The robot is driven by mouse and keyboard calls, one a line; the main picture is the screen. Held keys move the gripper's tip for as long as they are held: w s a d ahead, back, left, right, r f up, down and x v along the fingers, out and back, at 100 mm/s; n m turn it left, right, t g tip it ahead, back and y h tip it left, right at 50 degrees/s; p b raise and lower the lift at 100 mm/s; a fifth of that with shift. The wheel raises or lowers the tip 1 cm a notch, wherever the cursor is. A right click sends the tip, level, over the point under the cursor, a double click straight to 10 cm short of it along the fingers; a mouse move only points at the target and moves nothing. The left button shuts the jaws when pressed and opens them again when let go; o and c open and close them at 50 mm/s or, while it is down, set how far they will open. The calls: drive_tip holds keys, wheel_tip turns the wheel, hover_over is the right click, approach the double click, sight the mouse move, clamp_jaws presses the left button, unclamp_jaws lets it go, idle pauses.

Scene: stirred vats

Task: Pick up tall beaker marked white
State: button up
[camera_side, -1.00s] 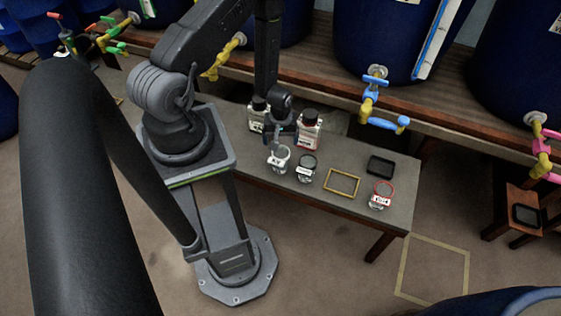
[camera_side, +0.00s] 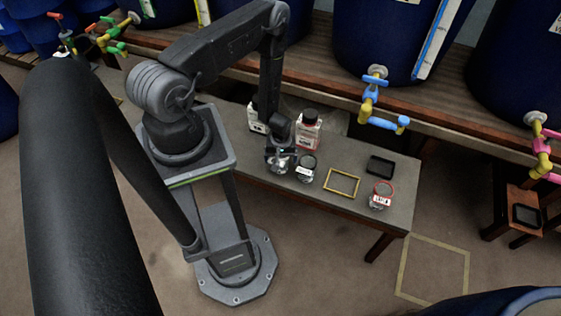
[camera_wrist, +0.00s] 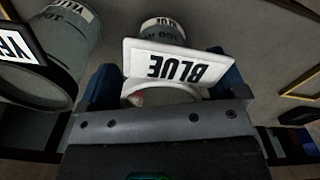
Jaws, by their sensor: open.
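The white-rimmed beaker (camera_side: 283,169) stands on the bench under my gripper (camera_side: 281,155). In the wrist view its white rim and white tag (camera_wrist: 180,64) lie between the two blue fingers of my gripper (camera_wrist: 164,82). The tag reads BLUE, upside down in that view, and a second BLUE label shows lower on the glass. The fingers are open, one on each side of the beaker. I cannot tell whether either touches the glass. In the side view my gripper hides much of this beaker.
A dark-rimmed beaker (camera_side: 307,168) stands close on the right; in the wrist view its tag (camera_wrist: 20,48) starts YELL. A red-rimmed beaker (camera_side: 382,194), yellow frame (camera_side: 342,195) and black tray (camera_side: 381,167) lie farther right. Bottles (camera_side: 309,130) (camera_side: 256,117) stand behind.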

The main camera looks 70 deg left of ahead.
drive_tip(key=shift+c, duration=0.3)
drive_tip(key=c, duration=0.9)
drive_tip(key=shift+r, duration=0.1)
